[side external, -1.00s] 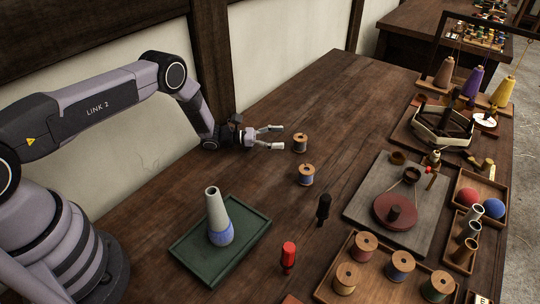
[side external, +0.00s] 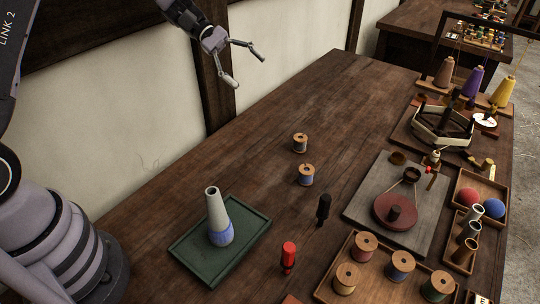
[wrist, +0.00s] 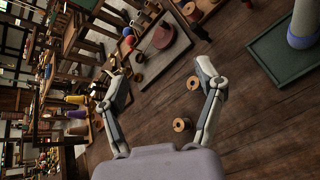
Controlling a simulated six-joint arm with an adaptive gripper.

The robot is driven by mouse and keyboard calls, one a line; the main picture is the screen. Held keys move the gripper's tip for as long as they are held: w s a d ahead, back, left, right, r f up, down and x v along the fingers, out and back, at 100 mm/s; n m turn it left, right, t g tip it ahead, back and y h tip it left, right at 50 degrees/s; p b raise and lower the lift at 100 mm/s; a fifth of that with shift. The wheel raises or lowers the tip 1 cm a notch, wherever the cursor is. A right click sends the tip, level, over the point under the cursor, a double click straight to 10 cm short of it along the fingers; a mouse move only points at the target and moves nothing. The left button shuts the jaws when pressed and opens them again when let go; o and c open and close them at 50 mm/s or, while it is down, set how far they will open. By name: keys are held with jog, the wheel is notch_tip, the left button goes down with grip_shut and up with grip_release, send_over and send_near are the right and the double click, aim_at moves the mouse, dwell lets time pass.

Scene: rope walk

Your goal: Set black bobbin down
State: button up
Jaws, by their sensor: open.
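A slim black bobbin (side external: 323,209) stands upright on the dark wooden table, between the green tray and the grey board. It also shows small near the top of the wrist view (wrist: 201,32). My gripper (side external: 248,65) is open and empty, raised well above the table near the wall, up and to the left of the bobbin in the side view. In the wrist view its two fingers (wrist: 160,66) are spread apart with nothing between them. Nothing touches the black bobbin.
Two thread spools (side external: 300,142) (side external: 306,175) stand behind the bobbin. A red bobbin (side external: 288,257) stands in front. A green tray (side external: 181,251) holds a pale cone (side external: 217,220). The grey board (side external: 358,206) and spool tray (side external: 326,290) lie right. The table's far left is clear.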

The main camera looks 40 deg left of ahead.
jog(key=s+a+r+m+y, duration=0.25)
jog(key=s+r, duration=0.25)
jog(key=s, duration=0.3)
jog(key=s+a+r+m+y, duration=0.1)
jog(key=s+r+m+y, duration=0.35)
jog(key=s, duration=0.35)
jog(key=s+a+r+m+t+y, duration=0.1)
jog(key=s+a+m+t+y, duration=0.3)
jog(key=s, duration=0.9)
jog(key=a+t+y, duration=0.1)
jog(key=a, duration=0.2)
jog(key=shift+r+m, duration=0.3)
jog(key=shift+r, duration=0.05)
